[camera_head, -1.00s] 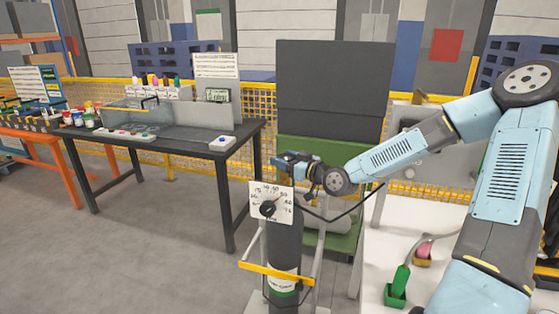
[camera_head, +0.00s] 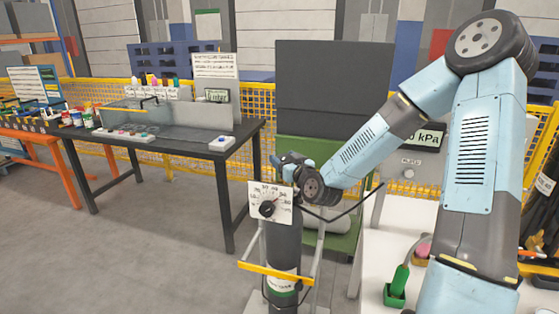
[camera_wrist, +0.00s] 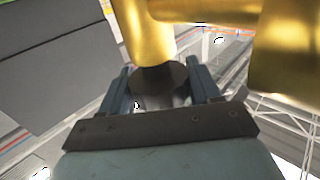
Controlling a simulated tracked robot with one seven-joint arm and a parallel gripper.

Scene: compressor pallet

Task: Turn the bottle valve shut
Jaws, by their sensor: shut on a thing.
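The gas bottle (camera_head: 284,240) is dark grey and stands upright in a frame with a yellow bar. A white dial plate (camera_head: 270,203) with a black pointer is at its top. My gripper (camera_head: 283,164) is at the top of the bottle, behind the dial. In the wrist view, the dark round valve knob (camera_wrist: 160,76) sits between the two fingers of my gripper (camera_wrist: 161,86), which is shut on it. The brass valve body (camera_wrist: 150,30) lies just beyond the knob. In the head view the valve is mostly hidden by the dial and my gripper.
A white table (camera_head: 370,265) at right holds a green holder (camera_head: 395,293) and a display reading kPa (camera_head: 424,136), partly covered by my arm. A dark workbench (camera_head: 180,145) stands at left. A green and black cabinet (camera_head: 333,95) is behind the bottle. Floor at left is clear.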

